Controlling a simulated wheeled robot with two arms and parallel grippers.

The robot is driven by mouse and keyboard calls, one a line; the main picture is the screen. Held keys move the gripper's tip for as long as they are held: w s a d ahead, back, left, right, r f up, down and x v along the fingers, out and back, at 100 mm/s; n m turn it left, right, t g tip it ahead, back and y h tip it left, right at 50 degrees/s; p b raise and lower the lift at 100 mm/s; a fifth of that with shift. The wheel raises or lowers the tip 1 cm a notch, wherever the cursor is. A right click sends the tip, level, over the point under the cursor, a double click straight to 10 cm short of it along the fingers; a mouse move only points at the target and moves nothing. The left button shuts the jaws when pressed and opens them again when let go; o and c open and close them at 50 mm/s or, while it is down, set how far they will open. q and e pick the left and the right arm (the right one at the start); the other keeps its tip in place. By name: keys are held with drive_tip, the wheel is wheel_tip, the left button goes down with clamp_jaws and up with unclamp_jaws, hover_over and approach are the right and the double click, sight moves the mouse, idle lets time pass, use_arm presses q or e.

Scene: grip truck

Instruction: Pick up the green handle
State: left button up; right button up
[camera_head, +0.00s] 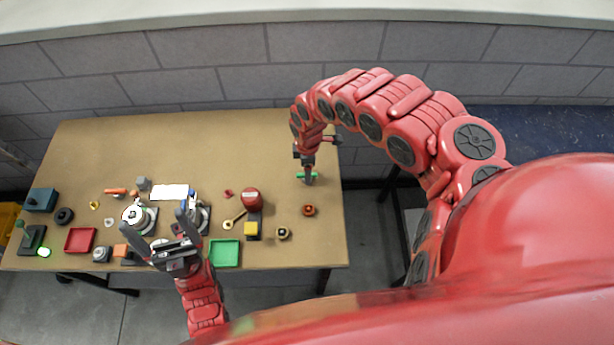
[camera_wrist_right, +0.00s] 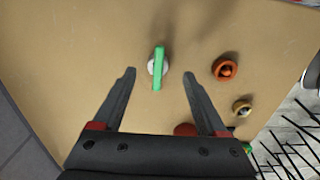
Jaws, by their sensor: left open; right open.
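The green handle (camera_wrist_right: 158,70) is a slim bar on a round pale base on the tabletop. In the right wrist view it stands lengthwise, centred between the fingertips of my right gripper (camera_wrist_right: 159,76), which is open with space on both sides. In the head view the green handle (camera_head: 300,175) is partly hidden by my right gripper (camera_head: 308,180), directly over it. I cannot tell how far the fingertips are above it. My left gripper (camera_head: 161,223) is open over the table's left front part, among other objects and far from the handle.
An orange-red ring (camera_wrist_right: 226,69) and a yellowish ring (camera_wrist_right: 242,108) lie right of the handle in the wrist view. The back of the table is clear.

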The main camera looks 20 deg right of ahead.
drive_tip(key=f, duration=0.3)
drive_tip(key=shift+w+a+f, duration=0.15)
drive_tip(key=shift+w+a, duration=0.05)
drive_tip(key=shift+s+d+f, duration=0.1)
drive_tip(key=shift+d+f, duration=0.05)
drive_tip(key=shift+f, duration=0.35)
drive_tip(key=shift+c, duration=0.2)
clamp_jaws()
